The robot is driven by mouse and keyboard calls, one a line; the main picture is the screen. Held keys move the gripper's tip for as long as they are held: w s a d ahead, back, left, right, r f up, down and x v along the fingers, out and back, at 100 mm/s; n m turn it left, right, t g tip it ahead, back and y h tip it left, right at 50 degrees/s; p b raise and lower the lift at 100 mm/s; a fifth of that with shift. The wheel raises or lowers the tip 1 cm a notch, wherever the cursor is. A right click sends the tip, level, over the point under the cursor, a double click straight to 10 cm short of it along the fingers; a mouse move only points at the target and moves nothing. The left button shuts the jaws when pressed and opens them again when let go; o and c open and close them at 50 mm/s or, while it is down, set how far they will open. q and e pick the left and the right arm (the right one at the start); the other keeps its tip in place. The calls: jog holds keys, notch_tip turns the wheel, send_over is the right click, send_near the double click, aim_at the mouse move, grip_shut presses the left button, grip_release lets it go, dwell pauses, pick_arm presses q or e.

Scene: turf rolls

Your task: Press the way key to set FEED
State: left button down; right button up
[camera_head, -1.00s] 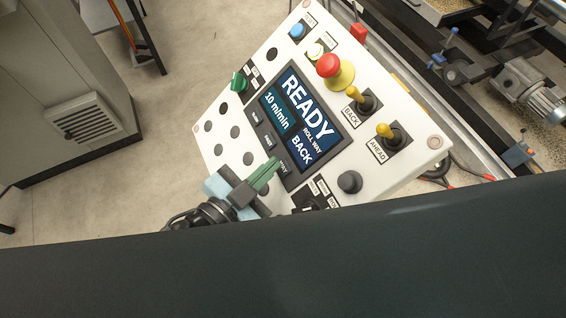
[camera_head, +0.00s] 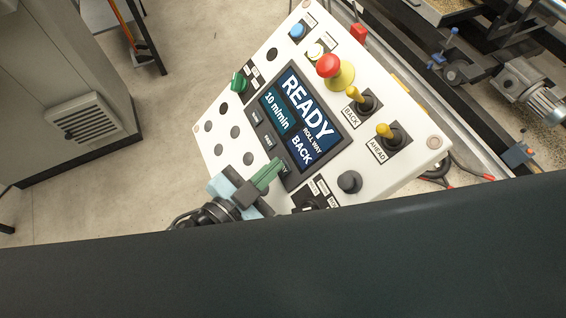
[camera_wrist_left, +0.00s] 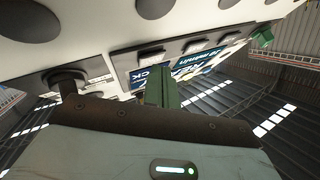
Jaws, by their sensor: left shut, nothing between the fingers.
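The tilted white control panel (camera_head: 222,112) carries a screen (camera_head: 303,112) reading READY, 10 m/min and ROLL WAY BACK. A column of small dark keys sits along the screen's near-left edge; two show clear, the upper key (camera_head: 256,118) and the middle key (camera_head: 268,141). The lowest one, the way key, is mostly hidden by my left gripper (camera_head: 276,167). That gripper is shut and empty, its green fingertips at that key. In the left wrist view the fingers (camera_wrist_left: 162,87) reach up to the nearest key (camera_wrist_left: 152,57); I cannot tell whether they touch. My right gripper is not in view.
A red mushroom button (camera_head: 328,66), yellow levers marked BACK (camera_head: 354,94) and AHEAD (camera_head: 384,131), a green knob (camera_head: 239,82) and a black knob (camera_head: 349,182) stand out from the panel. A grey cabinet (camera_head: 60,70) stands left, with open floor between.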

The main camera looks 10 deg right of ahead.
pick_arm(q)
jog(key=shift+d+f, duration=0.15)
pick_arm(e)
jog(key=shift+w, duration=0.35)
pick_arm(q)
jog(key=shift+d+f, duration=0.1)
jog(key=shift+f, duration=0.05)
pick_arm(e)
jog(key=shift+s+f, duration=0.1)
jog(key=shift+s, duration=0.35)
pick_arm(q)
jog(key=shift+a+r+p, duration=0.4)
jog(key=shift+r+p, duration=0.1)
jog(key=shift+r, duration=0.1)
jog(key=shift+a, duration=0.1)
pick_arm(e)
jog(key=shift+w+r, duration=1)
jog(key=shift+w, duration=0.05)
pick_arm(q)
jog(key=shift+s, duration=0.1)
